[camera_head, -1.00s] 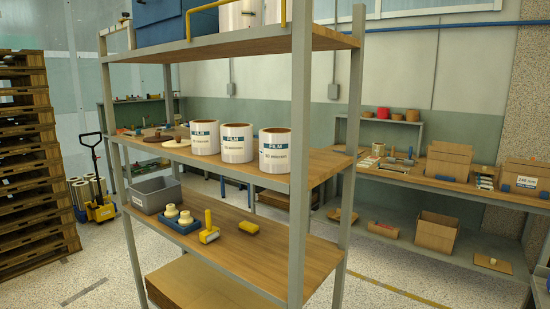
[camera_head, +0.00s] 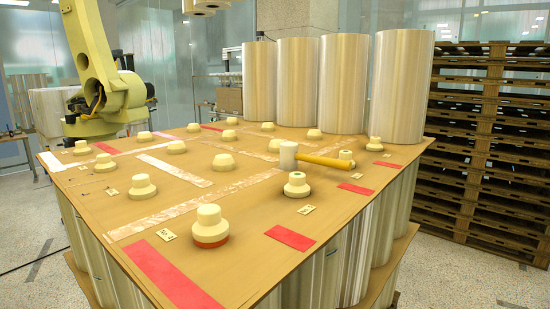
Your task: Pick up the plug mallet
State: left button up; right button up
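The plug mallet (camera_head: 322,160) lies on the brown top board (camera_head: 230,190) of the pallet load, right of the middle. It has a pale head (camera_head: 288,156) at its left end and a yellow handle pointing right. The handle's right end is beside a cream plug (camera_head: 346,157); I cannot tell whether they touch. Another cream plug (camera_head: 297,186) stands just in front of the mallet. Neither of my grippers is in view.
Several cream plugs stand across the board, one with a red base (camera_head: 209,228) near the front. Tall film rolls (camera_head: 403,88) stand along the back. A yellow robot arm (camera_head: 103,90) is at the back left. Stacked wooden pallets (camera_head: 490,150) are at right.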

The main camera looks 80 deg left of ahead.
aim_at(290, 156)
jog(key=u, duration=2.25)
